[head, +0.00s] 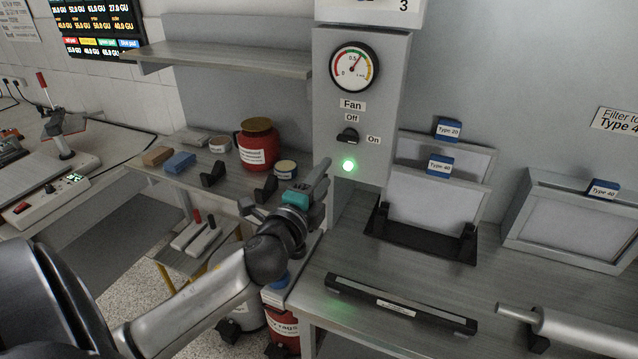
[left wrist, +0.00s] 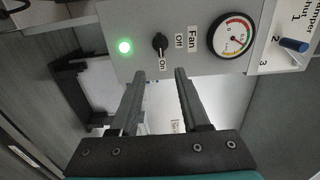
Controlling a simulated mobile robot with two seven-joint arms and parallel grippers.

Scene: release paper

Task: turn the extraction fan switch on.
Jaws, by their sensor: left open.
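The fan switch is a black rotary knob (head: 348,136) on a grey panel, with "Off" above it and "On" to its right. Its bar lies roughly level, in line with "On". A green lamp (head: 348,166) is lit below it. The knob also shows in the left wrist view (left wrist: 159,44), just beyond the fingertips. My left gripper (head: 322,172) is in front of the panel, below and left of the knob. In the left wrist view its two fingers (left wrist: 158,76) are apart with nothing between them. No contact with the knob shows. My right gripper is not in view.
A gauge (head: 354,67) sits above the switch, its needle off zero. A red jar (head: 258,146) and small items stand on the left bench. Framed filters (head: 436,204) stand right of the panel. A black bar (head: 398,303) lies on the front bench.

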